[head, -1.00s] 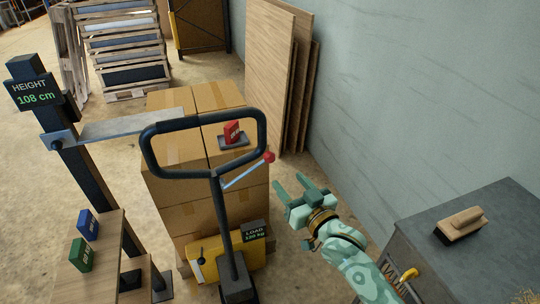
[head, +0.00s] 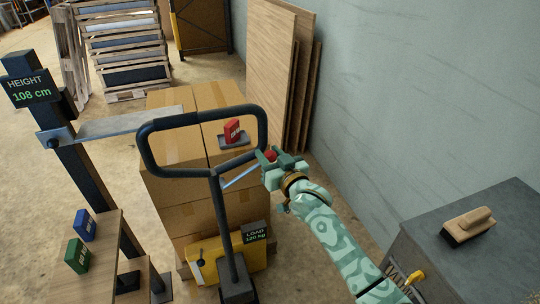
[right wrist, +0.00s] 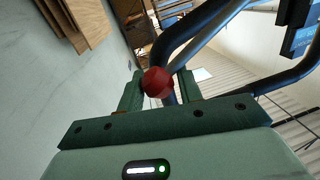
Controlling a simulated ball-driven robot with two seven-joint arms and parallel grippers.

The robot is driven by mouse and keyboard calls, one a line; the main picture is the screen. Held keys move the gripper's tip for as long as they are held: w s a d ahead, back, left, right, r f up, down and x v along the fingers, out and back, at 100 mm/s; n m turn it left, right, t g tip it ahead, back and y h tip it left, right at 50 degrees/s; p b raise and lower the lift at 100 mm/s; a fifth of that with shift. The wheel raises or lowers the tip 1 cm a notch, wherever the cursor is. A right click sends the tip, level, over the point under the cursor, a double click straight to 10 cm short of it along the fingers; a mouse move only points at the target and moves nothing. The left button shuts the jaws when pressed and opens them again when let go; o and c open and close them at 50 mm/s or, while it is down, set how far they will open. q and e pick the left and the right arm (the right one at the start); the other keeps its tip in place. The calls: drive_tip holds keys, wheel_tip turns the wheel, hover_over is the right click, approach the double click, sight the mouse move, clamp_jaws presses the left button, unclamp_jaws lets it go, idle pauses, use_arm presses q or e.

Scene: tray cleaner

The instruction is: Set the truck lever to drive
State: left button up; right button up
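The pallet truck's handle (head: 140,150) is a dark loop on an upright post. My left gripper is not in view.
Stacked cartons (head: 175,195) stand behind the handle, with a red box (head: 232,131) on top. A height gauge (head: 33,90) stands left, near a wooden stand (head: 112,235) with blue and green boxes. A grey cabinet (head: 480,255) with a brush (head: 468,224) stands right.

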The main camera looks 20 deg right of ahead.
clamp_jaws()
drive_tip(key=shift+f, duration=0.15)
drive_tip(key=shift+d+f+m, duration=0.3)
drive_tip(key=shift+f+m, duration=0.1)
drive_tip(key=shift+f, duration=0.25)
wheel_tip(320, 180, down, 6)
drive_tip(key=d+m+t+b, duration=0.1)
drive_tip(key=m+b, duration=0.2)
drive_tip(key=m, duration=0.2)
drive_tip(key=shift+d+f, duration=0.25)
drive_tip(key=shift+d, duration=0.05)
